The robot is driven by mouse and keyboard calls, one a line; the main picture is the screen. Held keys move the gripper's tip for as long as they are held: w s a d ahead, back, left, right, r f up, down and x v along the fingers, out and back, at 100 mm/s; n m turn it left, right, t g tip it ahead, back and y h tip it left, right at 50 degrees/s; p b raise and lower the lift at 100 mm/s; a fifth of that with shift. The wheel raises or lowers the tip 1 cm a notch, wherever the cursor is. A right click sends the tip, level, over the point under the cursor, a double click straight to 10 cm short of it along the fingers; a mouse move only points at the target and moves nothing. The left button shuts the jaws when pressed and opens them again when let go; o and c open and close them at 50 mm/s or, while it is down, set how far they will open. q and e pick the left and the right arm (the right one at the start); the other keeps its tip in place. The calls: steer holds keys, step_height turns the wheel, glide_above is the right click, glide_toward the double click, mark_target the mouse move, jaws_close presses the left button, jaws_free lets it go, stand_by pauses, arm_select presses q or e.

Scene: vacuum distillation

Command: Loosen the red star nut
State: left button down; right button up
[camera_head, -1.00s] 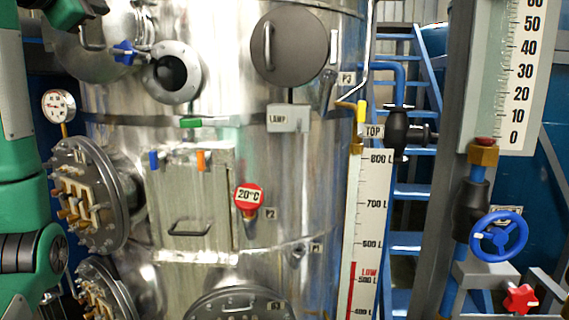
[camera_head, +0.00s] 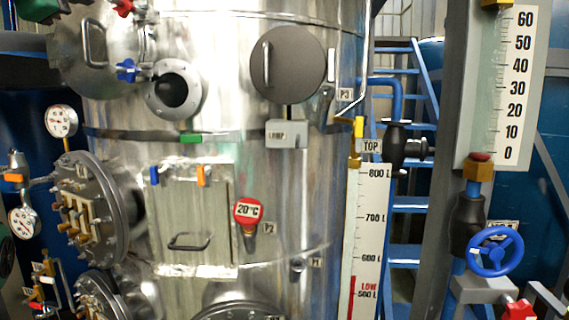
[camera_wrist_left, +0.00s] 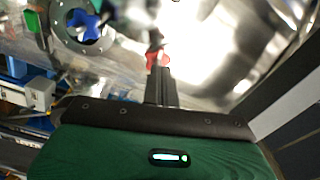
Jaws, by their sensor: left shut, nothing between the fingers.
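Two red star-shaped knobs show in the head view. One red star nut (camera_head: 519,309) is at the bottom right, partly cut by the edge. Another red star knob (camera_head: 123,7) is at the top left, above a blue star knob (camera_head: 126,70), and the top edge cuts it. In the wrist view my left gripper (camera_wrist_left: 160,80) is shut, its dark fingers pointing up the picture. A red part (camera_wrist_left: 155,53) shows at the fingertips. I cannot tell which red part it is or whether they touch. Nothing is held. My right gripper is not in view.
The steel vessel (camera_head: 290,190) fills the middle. A flanged port (camera_head: 173,88) and bolted cover (camera_head: 95,205) project from it. A blue valve wheel (camera_head: 496,251) and ladder (camera_head: 405,205) are at the right.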

mark_target(128, 7)
arm_select(q)
steer(key=w+a+r+m+p, duration=0.1)
steer(key=w+r+m+p, duration=0.1)
steer(key=w, duration=0.5)
steer(key=shift+r+m+p, duration=0.15)
steer(key=shift+m+p, duration=0.5)
steer(key=shift+m, duration=0.25)
steer(key=shift+d+f, duration=0.1)
steer(key=shift+f, duration=0.1)
stand_by(0.5)
steer(key=shift+f, duration=1.15)
steer(key=shift+f, duration=0.25)
stand_by(0.4)
steer(key=shift+a+f, duration=0.2)
